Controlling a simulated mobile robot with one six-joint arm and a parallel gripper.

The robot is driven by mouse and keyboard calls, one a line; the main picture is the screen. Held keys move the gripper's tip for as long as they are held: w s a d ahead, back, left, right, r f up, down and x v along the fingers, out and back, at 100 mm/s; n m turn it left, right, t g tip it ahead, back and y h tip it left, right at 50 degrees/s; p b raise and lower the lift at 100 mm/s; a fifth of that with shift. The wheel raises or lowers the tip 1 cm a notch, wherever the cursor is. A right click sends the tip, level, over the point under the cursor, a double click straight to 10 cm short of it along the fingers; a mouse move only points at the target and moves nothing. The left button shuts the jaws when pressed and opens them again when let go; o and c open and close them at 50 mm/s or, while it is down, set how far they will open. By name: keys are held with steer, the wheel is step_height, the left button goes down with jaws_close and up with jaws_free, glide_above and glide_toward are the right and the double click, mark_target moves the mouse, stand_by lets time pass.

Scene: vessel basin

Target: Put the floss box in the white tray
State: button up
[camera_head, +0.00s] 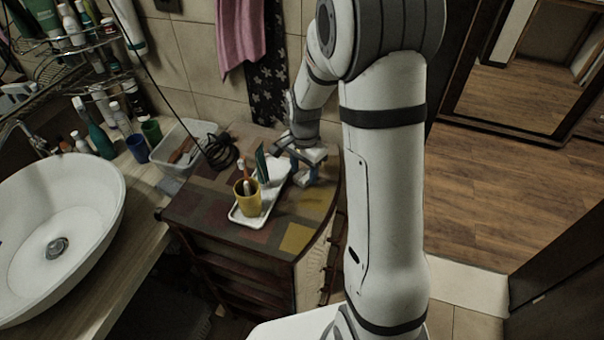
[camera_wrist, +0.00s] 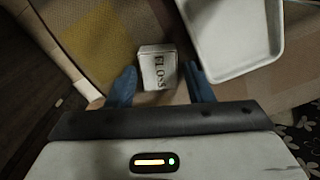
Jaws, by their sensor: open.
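The floss box (camera_wrist: 158,68), a small white box with dark letters reading FLOSS, lies on the patterned cabinet top in the wrist view. It sits between and just beyond the two blue fingertips of my gripper (camera_wrist: 160,80), which is open. I cannot tell whether either finger touches it. The white tray (camera_wrist: 238,72) lies to the right of the box, apart from it. In the head view, my gripper (camera_head: 308,166) is at the right of the white tray (camera_head: 240,217). The floss box cannot be made out there.
A yellow cup (camera_head: 247,200) with a toothbrush stands in the tray, with a green upright item (camera_head: 262,165) behind it. A clear bin (camera_head: 183,150) and a coiled black cable (camera_head: 219,152) lie at the back left. The cabinet's front right corner is clear.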

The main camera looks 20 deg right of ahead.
steer(key=shift+f, duration=0.4)
steer(key=c, duration=0.8)
